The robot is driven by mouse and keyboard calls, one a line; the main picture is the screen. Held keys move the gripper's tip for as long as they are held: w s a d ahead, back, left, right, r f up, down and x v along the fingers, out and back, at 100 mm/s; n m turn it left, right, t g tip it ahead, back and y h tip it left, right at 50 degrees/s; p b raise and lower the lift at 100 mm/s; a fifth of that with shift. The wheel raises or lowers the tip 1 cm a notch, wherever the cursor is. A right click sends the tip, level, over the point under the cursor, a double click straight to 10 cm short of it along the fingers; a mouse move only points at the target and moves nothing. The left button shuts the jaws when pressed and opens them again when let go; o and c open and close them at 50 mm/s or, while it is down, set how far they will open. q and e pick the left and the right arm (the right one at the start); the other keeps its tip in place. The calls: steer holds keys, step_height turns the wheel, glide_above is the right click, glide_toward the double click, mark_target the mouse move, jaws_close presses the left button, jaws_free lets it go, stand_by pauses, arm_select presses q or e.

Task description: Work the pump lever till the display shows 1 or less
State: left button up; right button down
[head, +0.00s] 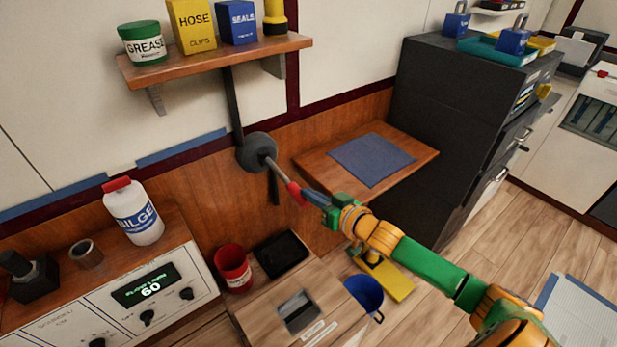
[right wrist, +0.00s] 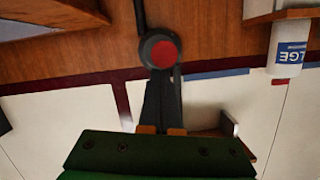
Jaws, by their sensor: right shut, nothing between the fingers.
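The pump lever has a round grey hub (head: 257,152) on the wall pipe and a rod ending in a red grip (head: 296,192) that points out toward me. In the right wrist view the red grip (right wrist: 160,54) is seen end-on in front of the grey hub. My right gripper (head: 313,198) is shut and empty, with its fingertips right at the grip's end; I cannot tell whether they touch it. The display (head: 147,287) on the white panel at lower left reads 60. My left gripper is not in view.
A wooden side table with a blue mat (head: 372,160) stands right of the lever, before a dark cabinet (head: 420,110). A wall shelf (head: 220,57) with cans and boxes is above. A white bottle (head: 135,212), red mug (head: 233,268) and blue bucket (head: 364,296) stand lower down.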

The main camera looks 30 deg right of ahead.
steer(key=shift+f, duration=0.9)
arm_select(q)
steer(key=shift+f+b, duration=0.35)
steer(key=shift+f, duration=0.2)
arm_select(e)
steer(key=shift+s+f, duration=0.15)
steer(key=shift+f, duration=0.2)
steer(key=shift+s+f, duration=0.1)
steer(key=shift+f, duration=0.1)
step_height(320, 180, up, 5)
steer(key=p, duration=0.4)
steer(key=shift+d+f+p, duration=0.15)
steer(key=shift+p, duration=0.2)
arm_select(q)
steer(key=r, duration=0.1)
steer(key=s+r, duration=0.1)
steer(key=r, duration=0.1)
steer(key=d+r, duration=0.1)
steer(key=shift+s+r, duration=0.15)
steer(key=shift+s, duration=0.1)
arm_select(e)
steer(key=f+v, duration=0.2)
steer(key=v, duration=0.8)
steer(key=shift+s+d+r, duration=0.3)
steer(key=shift+s, duration=0.05)
